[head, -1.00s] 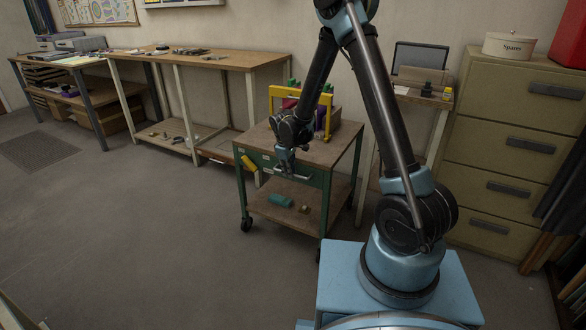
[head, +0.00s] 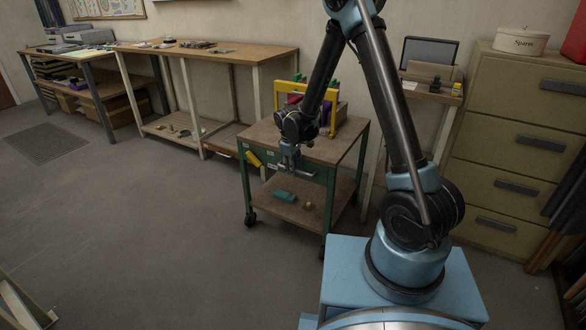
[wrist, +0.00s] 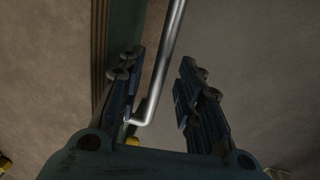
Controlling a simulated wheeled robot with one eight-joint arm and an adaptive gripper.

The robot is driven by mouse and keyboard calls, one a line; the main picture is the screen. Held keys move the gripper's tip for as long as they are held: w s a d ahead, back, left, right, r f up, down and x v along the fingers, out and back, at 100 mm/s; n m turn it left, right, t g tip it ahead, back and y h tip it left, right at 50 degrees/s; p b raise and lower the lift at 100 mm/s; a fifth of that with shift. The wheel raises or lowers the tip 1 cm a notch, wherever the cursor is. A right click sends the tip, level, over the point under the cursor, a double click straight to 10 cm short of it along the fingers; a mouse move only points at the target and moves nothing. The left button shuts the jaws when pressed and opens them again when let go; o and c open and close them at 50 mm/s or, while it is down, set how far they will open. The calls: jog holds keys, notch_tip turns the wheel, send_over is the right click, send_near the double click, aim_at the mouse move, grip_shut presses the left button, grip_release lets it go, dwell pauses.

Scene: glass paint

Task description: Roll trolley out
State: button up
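The trolley (head: 262,132) has a green frame, a brown top and a lower shelf (head: 327,190); it stands on castors in the middle of the head view. A thin metal handle (wrist: 167,62) on its front runs between my fingers in the wrist view. My gripper (head: 291,172) is at the trolley's front, pointing down. Its fingers (wrist: 160,95) are apart, with the bar nearer the left finger and a clear gap to the right one. Whether the left finger touches the bar I cannot tell. My arm hides part of the trolley top.
A yellow frame (head: 333,113) and small items sit on the trolley top, and a teal roll (head: 284,196) lies on its lower shelf. A workbench (head: 215,52) stands behind left, filing drawers (head: 510,144) right. The floor (head: 150,235) left and in front is open.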

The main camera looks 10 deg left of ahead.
notch_tip(320, 180, up, 12)
jog(key=s, duration=0.2)
jog(key=shift+a+f, duration=0.15)
jog(key=shift+a, duration=0.2)
dwell(0.3)
jog(key=s+d+r+m, duration=0.2)
jog(key=s+d+r, duration=0.15)
jog(key=d, duration=0.45)
jog(key=s+d+r+m, duration=0.2)
jog(key=s+d+r, duration=0.15)
jog(key=d, duration=0.45)
jog(key=s+d+r+m, duration=0.2)
jog(key=d+r, duration=0.2)
jog(key=d, duration=0.4)
jog(key=s+d+f+m, duration=0.2)
jog(key=s+d+m, duration=0.2)
jog(key=s, duration=0.5)
jog(key=s+d+f+m, duration=0.3)
jog(key=s+d, duration=0.6)
jog(key=shift+s+m+y, duration=0.35)
jog(key=shift+m+y, duration=0.05)
